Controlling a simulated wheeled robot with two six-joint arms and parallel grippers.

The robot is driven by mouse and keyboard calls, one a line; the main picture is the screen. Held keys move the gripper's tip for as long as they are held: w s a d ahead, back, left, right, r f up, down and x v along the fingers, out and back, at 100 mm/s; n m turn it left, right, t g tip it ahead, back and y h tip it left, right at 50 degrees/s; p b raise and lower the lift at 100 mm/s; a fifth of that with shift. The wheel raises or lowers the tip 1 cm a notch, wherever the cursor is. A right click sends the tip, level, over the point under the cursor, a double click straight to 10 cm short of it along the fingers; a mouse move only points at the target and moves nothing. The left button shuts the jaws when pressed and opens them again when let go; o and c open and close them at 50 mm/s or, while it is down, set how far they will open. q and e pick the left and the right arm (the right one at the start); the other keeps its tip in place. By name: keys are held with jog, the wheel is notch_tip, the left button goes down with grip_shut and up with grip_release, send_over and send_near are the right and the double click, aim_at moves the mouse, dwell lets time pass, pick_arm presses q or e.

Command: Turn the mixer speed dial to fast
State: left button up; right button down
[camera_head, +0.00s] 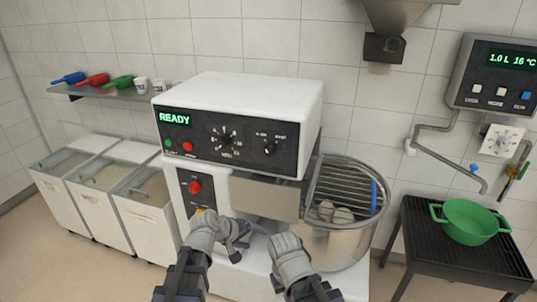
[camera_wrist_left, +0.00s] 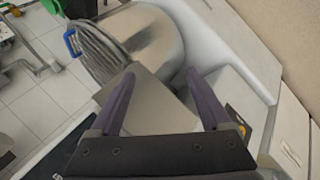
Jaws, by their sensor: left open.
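The mixer (camera_head: 252,92) stands in the middle of the head view, with a black control panel (camera_head: 205,150) across its top. A small dark knob (camera_head: 270,148) on the panel's right looks like the speed dial; its setting is too small to read. A larger timer-like dial (camera_head: 226,138) sits left of it. My left gripper (camera_head: 240,241) is open and empty, low in front of the mixer's body, below the panel and apart from the dials. Its spread purple fingers show in the left wrist view (camera_wrist_left: 163,97). My right wrist is beside it; the right gripper's fingers are hidden.
A green READY display (camera_head: 174,119) is lit on the panel. The metal bowl (camera_head: 335,244) with its wire guard (camera_head: 345,188) is at the mixer's right. A green pot (camera_head: 468,222) stands on a black stand. White bins (camera_head: 145,215) line the left wall.

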pick_arm(q)
jog(key=w+d+r+n+t+h, duration=0.35)
jog(key=w+r+n+t, duration=0.3)
jog(key=w+r, duration=0.35)
jog(key=n+t+y, duration=0.2)
jog(key=n+t, duration=0.2)
jog(key=n, duration=0.8)
send_near(268, 153)
jog(key=w, duration=0.1)
jog(key=shift+m, duration=0.35)
jog(key=shift+x, duration=4.3)
jog(key=shift+s+d, duration=0.1)
jog(key=shift+d, duration=0.05)
jog(key=shift+c, duration=0.3)
grip_shut()
